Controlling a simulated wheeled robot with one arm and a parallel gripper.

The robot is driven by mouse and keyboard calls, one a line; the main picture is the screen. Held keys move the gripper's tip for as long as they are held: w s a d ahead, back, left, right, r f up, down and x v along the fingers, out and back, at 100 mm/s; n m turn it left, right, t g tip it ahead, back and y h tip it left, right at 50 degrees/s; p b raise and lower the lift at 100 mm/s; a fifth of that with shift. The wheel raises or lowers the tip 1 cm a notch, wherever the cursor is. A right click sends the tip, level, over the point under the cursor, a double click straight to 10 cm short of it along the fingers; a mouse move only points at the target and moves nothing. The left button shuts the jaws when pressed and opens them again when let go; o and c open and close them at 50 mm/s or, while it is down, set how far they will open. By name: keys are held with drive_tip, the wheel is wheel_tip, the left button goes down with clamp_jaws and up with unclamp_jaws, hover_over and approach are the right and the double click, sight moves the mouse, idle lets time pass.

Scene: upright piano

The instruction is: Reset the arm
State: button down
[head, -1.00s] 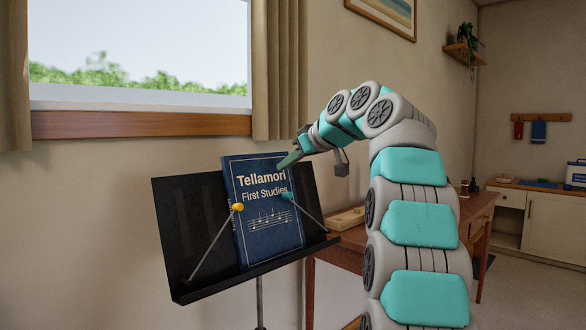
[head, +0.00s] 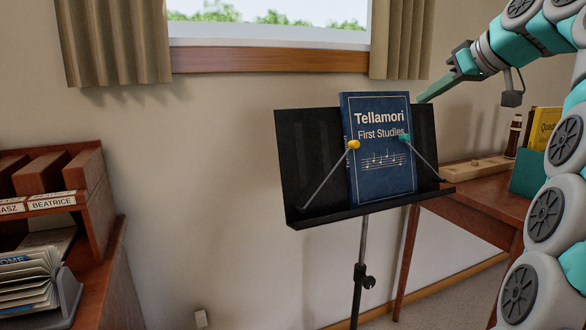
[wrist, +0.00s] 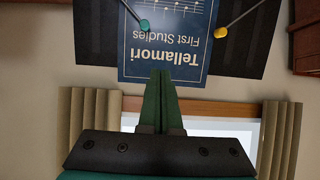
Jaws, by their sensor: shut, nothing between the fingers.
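My gripper (head: 437,90) is at the upper right of the head view, just right of the music stand's top edge. Its green fingers are together with nothing between them, as the wrist view shows (wrist: 160,85). A dark blue book titled "Tellamori First Studies" (head: 365,175) stands on the black music stand (head: 310,160). The yellow-tipped clip arm (head: 353,145) and the teal-tipped clip arm (head: 405,138) both lie across the book's front. In the wrist view the book (wrist: 180,58) appears upside down beyond the fingertips. I cannot tell whether the fingers touch it.
A wooden desk (head: 490,200) stands right of the stand, with a wooden tray (head: 475,170), a dark bottle-like object (head: 514,135) and a yellow book (head: 544,128). A wooden shelf unit (head: 95,230) with booklets is at the left. A window sill (head: 270,60) is behind. Wall between is clear.

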drive_tip(key=s+a+f+m+g, duration=0.1)
drive_tip(key=s+a+f+g, duration=0.1)
drive_tip(key=s+a+f, duration=0.45)
drive_tip(key=s+a+f+m+g, duration=0.1)
drive_tip(key=a+f+g, duration=0.25)
drive_tip(key=f, duration=0.55)
drive_tip(key=s+a+f+m+g, duration=0.1)
drive_tip(key=s+a+f, duration=0.3)
drive_tip(key=a+f, duration=0.3)
drive_tip(key=s+f+g+h, duration=0.2)
drive_tip(key=s+f+g, duration=0.1)
drive_tip(key=s+f, duration=0.9)
drive_tip(key=s+d+f+m+g+h, duration=0.1)
drive_tip(key=s+f+g+h, duration=0.1)
drive_tip(key=s+f, duration=0.9)
drive_tip(key=s+g, duration=0.1)
drive_tip(key=s, duration=0.4)
drive_tip(key=shift+s+f, duration=0.25)
drive_tip(key=shift+f, duration=0.15)
drive_tip(key=shift+d, duration=0.1)
